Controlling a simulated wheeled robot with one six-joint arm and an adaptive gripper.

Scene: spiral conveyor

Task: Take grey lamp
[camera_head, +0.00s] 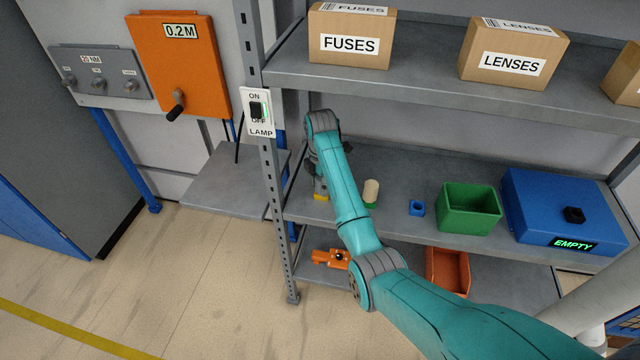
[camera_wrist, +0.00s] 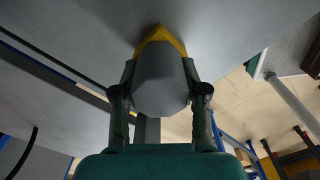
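The grey lamp (camera_wrist: 162,80) is a rounded grey body with a yellow part (camera_wrist: 161,38) at its far end; it fills the middle of the wrist view. My gripper (camera_wrist: 160,72) has one finger on each side of it, and both fingertips appear to touch its sides. In the head view the lamp (camera_head: 320,186) shows as a small grey and yellow shape at the left end of the middle shelf (camera_head: 400,222). My gripper (camera_head: 316,172) is over it there, partly hidden by my arm. Whether the lamp rests on the shelf is hard to tell.
A cream cylinder with a green base (camera_head: 371,192), a small blue block (camera_head: 417,208), a green bin (camera_head: 468,210) and a blue box marked EMPTY (camera_head: 540,205) stand to the right. The upper shelf (camera_head: 420,84) overhangs. A shelf post with a lamp switch (camera_head: 258,112) is close on the left.

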